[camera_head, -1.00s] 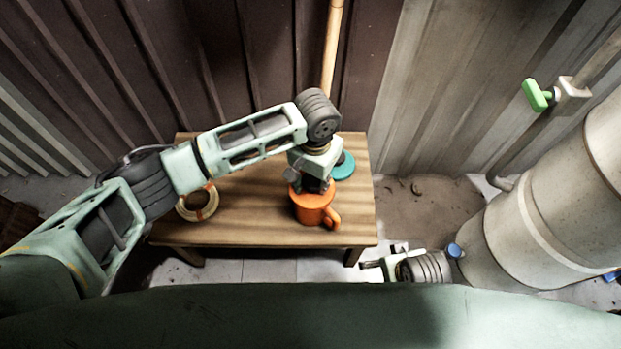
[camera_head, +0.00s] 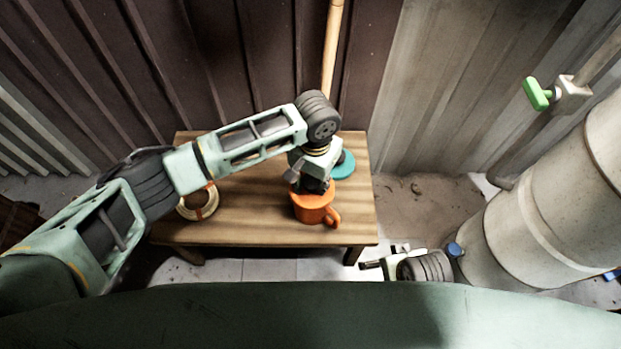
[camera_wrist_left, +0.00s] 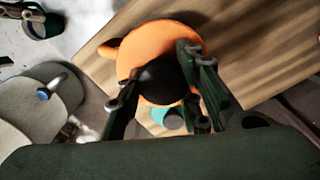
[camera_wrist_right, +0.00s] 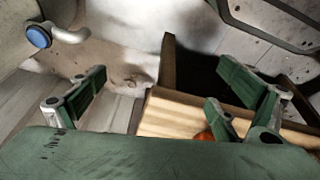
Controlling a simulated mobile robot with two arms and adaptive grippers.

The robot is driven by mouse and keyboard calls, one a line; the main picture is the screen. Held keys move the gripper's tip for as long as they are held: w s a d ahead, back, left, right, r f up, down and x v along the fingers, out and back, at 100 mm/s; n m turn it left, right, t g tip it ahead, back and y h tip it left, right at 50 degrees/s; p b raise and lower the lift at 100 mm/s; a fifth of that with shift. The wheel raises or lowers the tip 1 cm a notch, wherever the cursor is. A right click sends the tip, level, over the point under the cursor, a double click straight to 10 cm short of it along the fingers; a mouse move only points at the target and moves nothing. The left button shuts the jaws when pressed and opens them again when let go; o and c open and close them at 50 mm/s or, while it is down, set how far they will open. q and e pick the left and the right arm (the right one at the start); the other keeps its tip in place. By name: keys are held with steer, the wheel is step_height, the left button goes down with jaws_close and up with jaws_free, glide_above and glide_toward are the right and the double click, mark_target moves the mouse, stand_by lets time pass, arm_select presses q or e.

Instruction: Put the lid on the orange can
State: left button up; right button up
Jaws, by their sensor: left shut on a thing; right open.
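The orange can (camera_head: 313,214) stands upright on the wooden table, its handle at the right. My left gripper (camera_head: 314,189) is directly above it, pointing down. In the left wrist view, its fingers (camera_wrist_left: 157,80) are shut around a dark round knob (camera_wrist_left: 160,80) over an orange round top (camera_wrist_left: 152,38), which appears to be the lid. The lid is at the can's mouth; I cannot tell whether it is fully seated, as the gripper hides much of the rim. My right gripper (camera_wrist_right: 162,80) is open and empty, off the table's front right corner.
A teal round object (camera_head: 344,166) with a dark knob lies just behind the can. A pale ring (camera_head: 198,203) lies at the table's left (camera_head: 250,222). A wooden pole (camera_head: 331,55) rises behind. A large pale cylinder (camera_head: 530,215) stands at the right.

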arm_select(q)
steer(key=shift+f, duration=0.35)
arm_select(e)
steer(key=shift+w+r, duration=0.25)
steer(key=shift+w+r, duration=0.1)
steer(key=shift+r, duration=0.1)
arm_select(q)
steer(key=o, duration=1.3)
arm_select(e)
steer(key=shift+f, duration=0.15)
steer(key=shift+s, duration=0.2)
arm_select(q)
steer(key=o, duration=0.6)
arm_select(e)
steer(key=shift+s+f, duration=0.15)
